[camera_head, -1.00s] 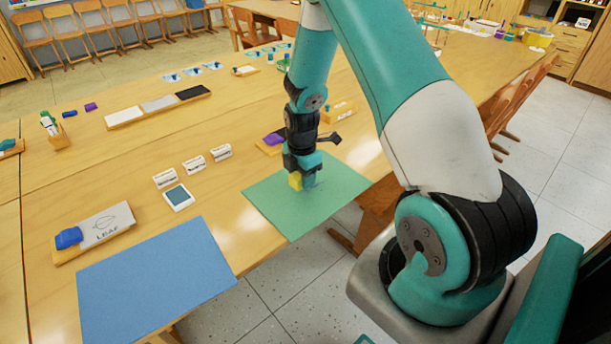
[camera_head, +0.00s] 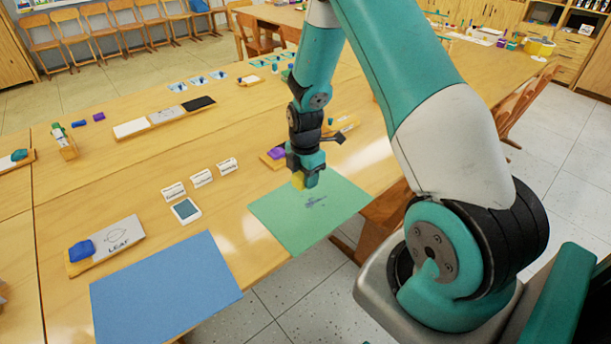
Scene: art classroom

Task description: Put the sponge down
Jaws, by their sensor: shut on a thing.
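My gripper (camera_head: 306,179) points down above the back left part of a green mat (camera_head: 282,225). It is shut on a small yellow sponge (camera_head: 298,181), seen only at the left of the fingers. The rest of the sponge is hidden by the gripper. The sponge appears held slightly above the mat. A dark scribble (camera_head: 316,201) shows on the mat, just right of and in front of the gripper.
A blue mat (camera_head: 165,290) lies to the left. A LEAF board (camera_head: 118,236) with a blue lump (camera_head: 81,250) sits on a wooden tray.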

